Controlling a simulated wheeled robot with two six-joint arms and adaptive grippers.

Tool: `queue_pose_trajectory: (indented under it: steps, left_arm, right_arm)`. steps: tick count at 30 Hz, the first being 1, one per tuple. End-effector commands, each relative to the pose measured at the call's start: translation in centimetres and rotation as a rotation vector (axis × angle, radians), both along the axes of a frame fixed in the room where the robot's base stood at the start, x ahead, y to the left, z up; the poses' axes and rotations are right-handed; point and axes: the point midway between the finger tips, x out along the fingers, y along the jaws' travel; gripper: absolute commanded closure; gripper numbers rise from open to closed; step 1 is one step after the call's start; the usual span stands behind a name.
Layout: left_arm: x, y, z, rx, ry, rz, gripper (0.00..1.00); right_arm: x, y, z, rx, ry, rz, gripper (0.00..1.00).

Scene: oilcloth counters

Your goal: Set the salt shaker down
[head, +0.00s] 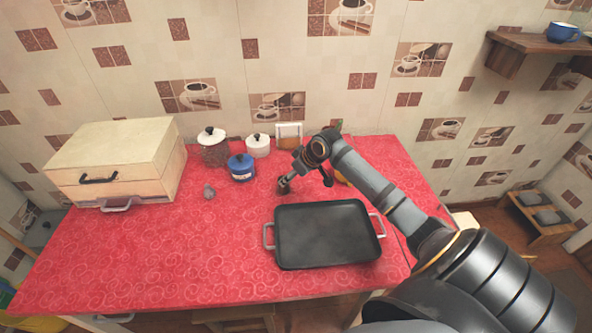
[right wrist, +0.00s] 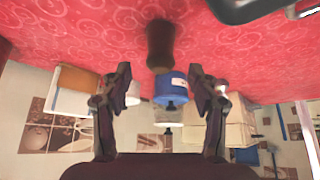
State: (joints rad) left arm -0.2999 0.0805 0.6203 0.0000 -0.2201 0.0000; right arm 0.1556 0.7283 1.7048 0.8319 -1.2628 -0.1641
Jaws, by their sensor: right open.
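A dark brown, waisted shaker (right wrist: 160,45), which I take to be the salt shaker, stands on the red counter in the right wrist view, where the picture is upside down. In the head view it is a small dark shape (head: 283,187) just behind the pan's left back corner, partly hidden by my gripper. My right gripper (right wrist: 160,80) is open. Its fingers are apart on either side of the line to the shaker, with a gap visible on both sides. It also shows in the head view (head: 300,170), low over the counter. My left gripper is not in view.
A black pan (head: 328,234) with side handles lies in front of my right gripper. A blue canister (head: 241,168), a white canister (head: 258,147) and a dark jar (head: 214,148) stand behind left. A small grey object (head: 208,191) and a cream box (head: 120,160) are farther left. The front left counter is clear.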

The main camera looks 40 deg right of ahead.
Motion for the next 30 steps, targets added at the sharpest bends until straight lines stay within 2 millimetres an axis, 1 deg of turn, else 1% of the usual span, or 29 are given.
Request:
queue_pose_trajectory:
  steps: [1,3,6,9,12,27,29,30]
  left_arm:
    - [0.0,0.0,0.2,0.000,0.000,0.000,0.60]
    - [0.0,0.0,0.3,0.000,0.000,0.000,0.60]
    - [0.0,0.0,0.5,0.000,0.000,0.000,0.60]
    - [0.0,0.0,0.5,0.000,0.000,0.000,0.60]
    - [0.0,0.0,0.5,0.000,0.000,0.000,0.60]
    - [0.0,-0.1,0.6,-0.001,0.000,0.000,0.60]
    - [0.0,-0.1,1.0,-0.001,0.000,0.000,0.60]
    - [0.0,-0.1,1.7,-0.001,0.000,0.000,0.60]
  right_arm:
    - [-0.7,-0.4,1.1,-0.011,0.001,0.001,0.39]
    - [-1.5,-0.5,2.3,-0.008,0.003,0.002,0.39]
    - [-2.1,-0.7,3.3,-0.006,0.000,0.000,0.39]
    - [-2.4,-0.7,3.9,-0.003,0.000,0.001,0.39]
    - [-2.6,-0.6,4.2,0.001,0.001,0.001,0.39]
    - [-2.6,-0.6,4.3,0.001,0.000,0.000,0.39]
    - [-2.6,-0.6,4.7,0.001,0.000,0.000,0.39]
    - [-2.6,-0.6,5.4,0.001,0.000,0.000,0.39]
